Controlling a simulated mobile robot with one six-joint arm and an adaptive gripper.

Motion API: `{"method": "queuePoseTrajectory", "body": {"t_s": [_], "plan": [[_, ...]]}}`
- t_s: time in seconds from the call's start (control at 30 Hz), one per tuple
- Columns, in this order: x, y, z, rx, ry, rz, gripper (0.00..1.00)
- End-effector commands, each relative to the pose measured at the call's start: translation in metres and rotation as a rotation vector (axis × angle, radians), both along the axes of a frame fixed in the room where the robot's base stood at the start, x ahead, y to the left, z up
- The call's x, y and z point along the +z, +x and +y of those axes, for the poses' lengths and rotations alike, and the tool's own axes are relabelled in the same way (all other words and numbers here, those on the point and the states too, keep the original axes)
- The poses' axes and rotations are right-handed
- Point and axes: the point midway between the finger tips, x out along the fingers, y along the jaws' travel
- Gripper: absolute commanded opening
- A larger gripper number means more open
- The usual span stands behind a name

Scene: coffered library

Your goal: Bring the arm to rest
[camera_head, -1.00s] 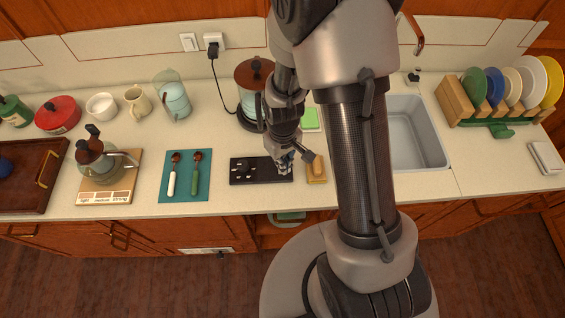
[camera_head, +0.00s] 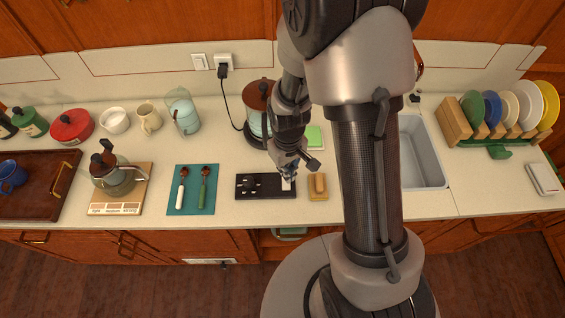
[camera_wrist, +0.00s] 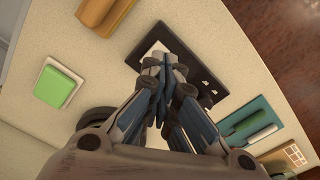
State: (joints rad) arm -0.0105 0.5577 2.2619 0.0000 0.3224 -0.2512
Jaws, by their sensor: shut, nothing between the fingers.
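My gripper (camera_head: 290,168) hangs from my arm just above the right end of a black plate (camera_head: 262,193) with several small fittings on it. Its fingers are together with nothing between them. In the wrist view my gripper (camera_wrist: 165,75) points at the same black plate (camera_wrist: 215,72), partly covering it. A small white piece (camera_head: 287,184) lies at the plate's right end, close to the fingertips. Whether the fingers touch it I cannot tell.
A wooden block on a small board (camera_head: 319,186) is right of the plate, a green sponge (camera_head: 314,137) behind. The kettle (camera_head: 259,97) stands behind my gripper. A teal mat (camera_head: 193,200) with two utensils lies left; the sink (camera_head: 421,150) is right of my arm.

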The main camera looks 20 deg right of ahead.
Motion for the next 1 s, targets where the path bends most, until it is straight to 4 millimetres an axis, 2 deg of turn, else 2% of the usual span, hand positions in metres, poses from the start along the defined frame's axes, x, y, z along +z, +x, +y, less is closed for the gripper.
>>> {"method": "queuePoseTrajectory", "body": {"t_s": [0.23,0.37,0.5,0.67,0.8,1.0], "plan": [[0.001,0.0,0.0,0.0,0.0,-0.001,0.0],[0.015,0.003,0.0,-0.01,0.0,-0.024,0.0],[0.058,0.002,-0.001,-0.041,0.002,-0.078,0.0],[0.115,-0.014,-0.002,-0.089,0.008,-0.153,0.0],[0.157,-0.038,-0.003,-0.132,0.015,-0.218,0.0],[0.199,-0.085,-0.004,-0.191,0.029,-0.308,0.0]]}}
